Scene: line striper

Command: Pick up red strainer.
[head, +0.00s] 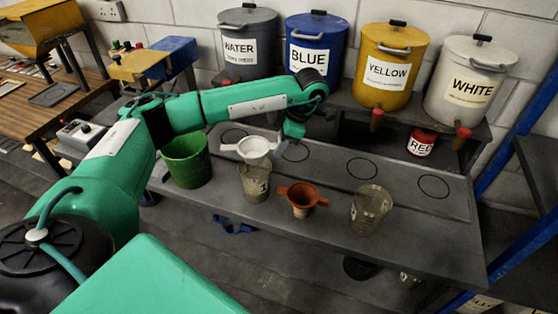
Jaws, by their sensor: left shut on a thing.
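The red strainer (302,200), an orange-red funnel shape with two side tabs, is on the grey table between two clear beakers. My left gripper (281,141) is behind it and a little to the left, at the right handle of a white strainer (253,147). It is shut on that handle; its fingers are small and partly hidden by my wrist. The white strainer is at the top of the left beaker (255,183); I cannot tell if they touch. My right gripper is not in view.
A green bucket (187,160) stands left of the left beaker, and another clear beaker (371,208) stands right of the red strainer. Water, blue, yellow and white tanks (394,70) line the back shelf. A small red can (421,142) sits below. The table's right end (440,235) is clear.

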